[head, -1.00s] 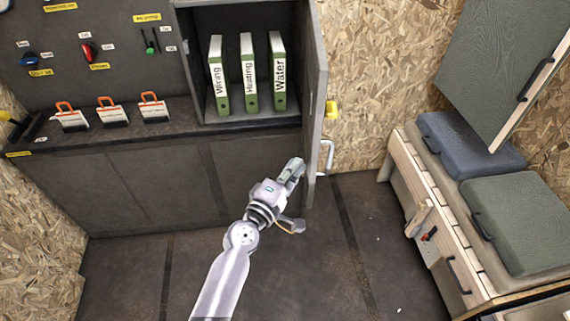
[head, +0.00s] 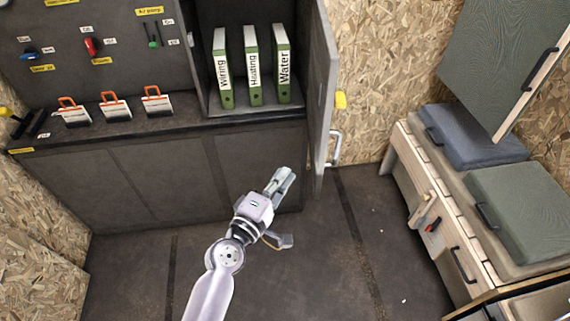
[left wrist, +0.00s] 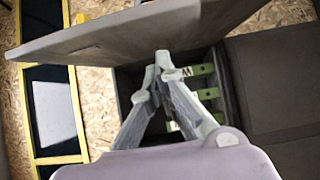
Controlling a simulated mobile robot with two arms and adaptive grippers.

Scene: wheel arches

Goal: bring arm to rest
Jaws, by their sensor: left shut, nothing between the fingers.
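My left gripper (head: 285,174) is shut and empty in the head view. It is in the air in front of the dark lower cabinet front, to the left of the open cabinet door (head: 322,90). In the left wrist view its fingertips (left wrist: 160,62) meet in front of the same door's grey panel (left wrist: 130,35) and the open compartment. My right gripper is in neither view.
The open compartment holds three binders, Wiring (head: 221,70), Heating (head: 253,68) and Water (head: 282,66). The door has a silver handle (head: 335,148). A wooden bench (head: 408,165) with cushions stands at the right. The floor (head: 310,270) between is clear.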

